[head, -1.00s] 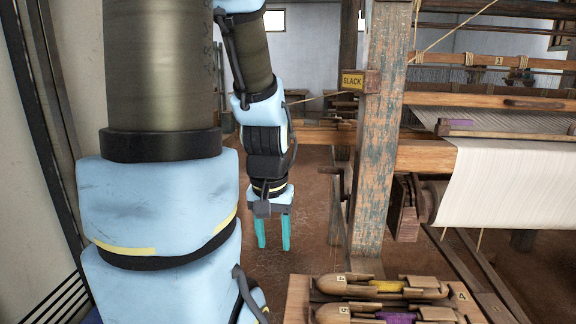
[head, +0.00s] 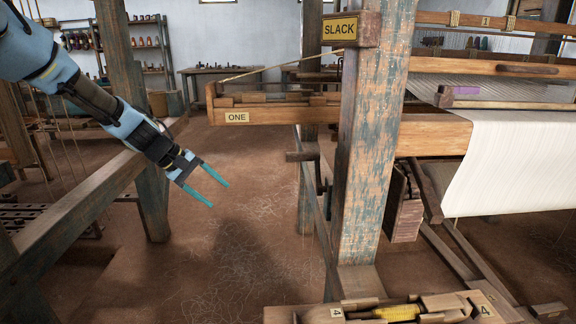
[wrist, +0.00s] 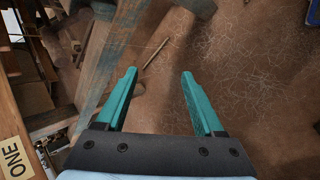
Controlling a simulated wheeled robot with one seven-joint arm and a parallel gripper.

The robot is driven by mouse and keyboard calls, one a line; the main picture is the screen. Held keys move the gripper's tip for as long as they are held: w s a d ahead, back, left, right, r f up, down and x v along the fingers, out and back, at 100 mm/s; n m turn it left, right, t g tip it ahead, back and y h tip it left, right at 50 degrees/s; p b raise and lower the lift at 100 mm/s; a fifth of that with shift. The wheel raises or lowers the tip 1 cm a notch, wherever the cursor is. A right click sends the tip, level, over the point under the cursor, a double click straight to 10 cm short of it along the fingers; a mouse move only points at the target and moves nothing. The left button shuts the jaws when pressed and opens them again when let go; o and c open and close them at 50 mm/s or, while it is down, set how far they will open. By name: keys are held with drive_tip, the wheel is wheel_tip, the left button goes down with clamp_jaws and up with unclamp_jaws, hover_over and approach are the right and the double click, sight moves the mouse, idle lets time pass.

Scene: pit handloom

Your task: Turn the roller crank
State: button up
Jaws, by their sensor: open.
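The roller crank (head: 318,178) is on the left side of the front loom post (head: 372,150). Its short wooden handle (head: 300,156) points left and its dark arm hangs down from it. My gripper (head: 218,195) is open and empty, in free air left of the crank and clearly apart from it, its teal fingers pointing down and right. In the wrist view the open fingers (wrist: 158,74) have floor beneath them. A thin wooden rod (wrist: 157,52) lies past their tips there; I cannot tell whether it is the crank handle.
A beam labelled ONE (head: 237,117) runs left from the post, above the crank's height. A SLACK sign (head: 340,28) is on the post. White cloth (head: 525,150) hangs right. A shuttle tray (head: 335,315) stands in front. Floor between gripper and crank looks clear.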

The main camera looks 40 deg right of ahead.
drive_tip(key=d+n+g+h+b, duration=0.1)
drive_tip(key=d+g+h, duration=0.15)
drive_tip(key=d, duration=0.85)
drive_tip(key=n+h+b, duration=0.1)
drive_tip(key=n+h, duration=0.1)
drive_tip(key=h, duration=0.3)
approach(292, 157)
drive_tip(key=w, duration=0.2)
drive_tip(key=p+x, duration=0.1)
drive_tip(key=x, duration=1)
drive_tip(key=shift+s+f, duration=0.2)
drive_tip(key=shift+s, duration=0.05)
drive_tip(key=shift+c, duration=0.4)
clamp_jaws()
